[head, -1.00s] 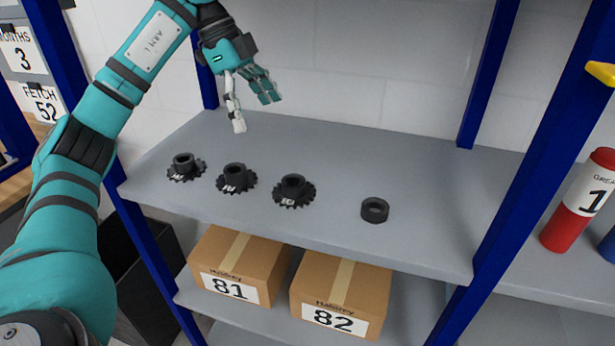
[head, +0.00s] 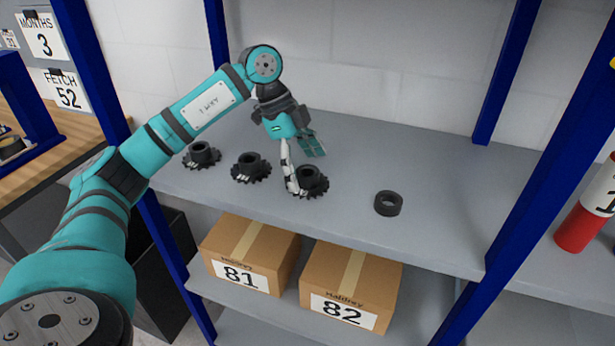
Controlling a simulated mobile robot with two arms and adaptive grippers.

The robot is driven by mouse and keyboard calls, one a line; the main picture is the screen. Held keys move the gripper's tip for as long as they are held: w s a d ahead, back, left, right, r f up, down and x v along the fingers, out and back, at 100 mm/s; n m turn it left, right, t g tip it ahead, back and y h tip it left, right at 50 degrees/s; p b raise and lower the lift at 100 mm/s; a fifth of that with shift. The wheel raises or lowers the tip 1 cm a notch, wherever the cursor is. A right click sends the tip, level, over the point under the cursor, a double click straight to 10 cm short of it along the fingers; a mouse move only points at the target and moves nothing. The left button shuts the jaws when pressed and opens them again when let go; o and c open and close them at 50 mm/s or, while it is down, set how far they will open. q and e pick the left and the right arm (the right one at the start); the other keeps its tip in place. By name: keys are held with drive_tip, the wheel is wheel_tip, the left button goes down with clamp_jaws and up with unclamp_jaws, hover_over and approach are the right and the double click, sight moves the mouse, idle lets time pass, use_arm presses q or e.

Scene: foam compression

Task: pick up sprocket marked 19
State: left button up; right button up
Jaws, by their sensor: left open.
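Three black toothed sprockets stand in a row on the grey shelf: a left one (head: 202,155), a middle one (head: 251,168) and a right one (head: 312,181). Each has a raised hub and a small pale tag at its front, too small to read, so I cannot tell which is marked 19. My left gripper (head: 304,172) is open and points down at the right sprocket. Its pale finger is in front of that sprocket's left side and partly hides its tag. The teal finger is above and behind it. I cannot tell whether they touch. My right gripper is not in view.
A plain black ring (head: 388,203) lies on the shelf (head: 440,225) to the right. Boxes marked 81 (head: 247,258) and 82 (head: 348,290) sit on the level below. Blue posts stand at the sides. A red cylinder (head: 583,222) stands far right.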

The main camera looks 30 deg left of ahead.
use_arm(q)
drive_tip(key=shift+x, duration=0.95)
drive_tip(key=shift+s, duration=0.1)
drive_tip(key=c, duration=1.8)
